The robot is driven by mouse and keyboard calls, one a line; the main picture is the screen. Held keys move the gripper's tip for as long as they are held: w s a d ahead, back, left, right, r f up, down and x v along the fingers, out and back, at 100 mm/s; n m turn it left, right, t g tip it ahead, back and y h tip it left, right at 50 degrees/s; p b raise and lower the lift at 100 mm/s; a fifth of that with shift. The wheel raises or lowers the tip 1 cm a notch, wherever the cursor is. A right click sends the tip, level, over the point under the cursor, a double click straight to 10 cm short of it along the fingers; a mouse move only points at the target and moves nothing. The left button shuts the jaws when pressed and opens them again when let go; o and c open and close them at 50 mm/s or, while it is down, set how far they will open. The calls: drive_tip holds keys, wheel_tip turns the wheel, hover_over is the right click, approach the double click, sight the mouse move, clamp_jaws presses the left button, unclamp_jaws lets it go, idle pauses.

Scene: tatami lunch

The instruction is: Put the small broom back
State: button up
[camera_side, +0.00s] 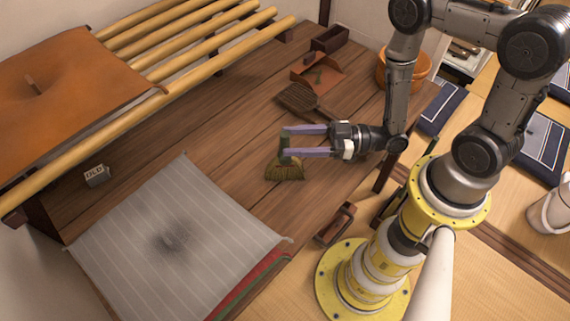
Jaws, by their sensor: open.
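The small broom (285,170) has brown-green bristles and a short green handle. It is near the middle of the wooden platform (225,140), bristles toward the bottom of the picture. My gripper (287,142), with two purple fingers, points left over the platform. Its fingers are open, one on the far side and one on the near side of the green handle. I cannot tell whether either finger touches the handle, or whether the bristles rest on the boards.
Toward the back are a brown woven fan-shaped thing (300,98), a reddish-brown dustpan-like tray (317,74) and a dark box (330,38). A grey striped cushion (125,240) lies front left. Bamboo poles (210,48) run along the back left. A small wooden holder (336,224) is at the front edge.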

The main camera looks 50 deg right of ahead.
drive_tip(key=shift+w+d+r+x, duration=0.1)
drive_tip(key=shift+d+x, duration=0.05)
drive_tip(key=shift+x, duration=1.25)
drive_tip(key=shift+w+d+r+x, duration=0.1)
drive_tip(key=shift+w+r+x, duration=0.05)
drive_tip(key=shift+x, duration=1.2)
clamp_jaws()
